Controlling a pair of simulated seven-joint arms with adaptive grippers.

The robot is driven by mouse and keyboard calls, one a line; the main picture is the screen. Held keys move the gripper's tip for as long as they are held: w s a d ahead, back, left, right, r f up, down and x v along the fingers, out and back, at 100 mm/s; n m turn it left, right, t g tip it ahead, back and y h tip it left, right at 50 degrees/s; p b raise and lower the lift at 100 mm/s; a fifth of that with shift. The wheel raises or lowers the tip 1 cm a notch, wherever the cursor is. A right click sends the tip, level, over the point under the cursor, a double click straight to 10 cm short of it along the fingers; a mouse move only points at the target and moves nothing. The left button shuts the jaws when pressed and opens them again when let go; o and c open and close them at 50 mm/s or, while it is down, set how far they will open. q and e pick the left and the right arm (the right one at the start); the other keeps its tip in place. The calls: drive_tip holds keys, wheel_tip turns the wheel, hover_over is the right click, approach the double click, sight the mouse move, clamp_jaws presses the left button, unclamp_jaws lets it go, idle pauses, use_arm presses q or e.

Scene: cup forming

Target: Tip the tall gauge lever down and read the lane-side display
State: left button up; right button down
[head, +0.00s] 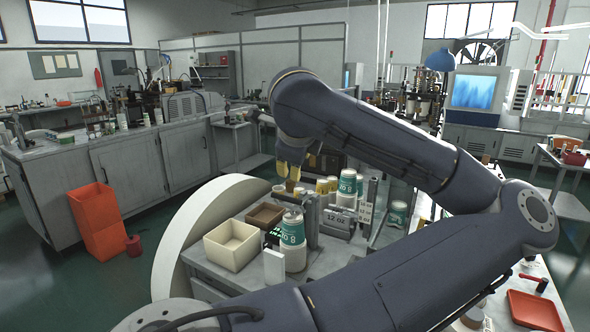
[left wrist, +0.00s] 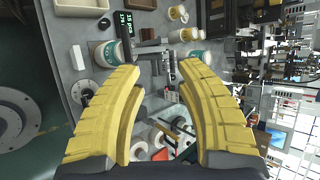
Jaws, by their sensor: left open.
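In the head view a tall grey upright post (head: 312,218), which looks like the gauge lever, stands beside a stack of green-and-white cups (head: 293,228) on the bench. A dark display with green characters (head: 273,236) sits left of the stack. In the left wrist view the display (left wrist: 124,23) shows green digits and "pcs", and a grey bar (left wrist: 152,49) lies between two cup stacks. My left gripper (head: 289,172) has yellow fingers pointing down above the bench, over the post. Its fingers are apart in the left wrist view (left wrist: 160,75), with nothing seen held between them.
My left arm hides much of the right side.

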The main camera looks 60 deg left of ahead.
use_arm(q)
drive_tip(key=shift+v, duration=1.4)
drive_tip(key=shift+o, duration=0.3)
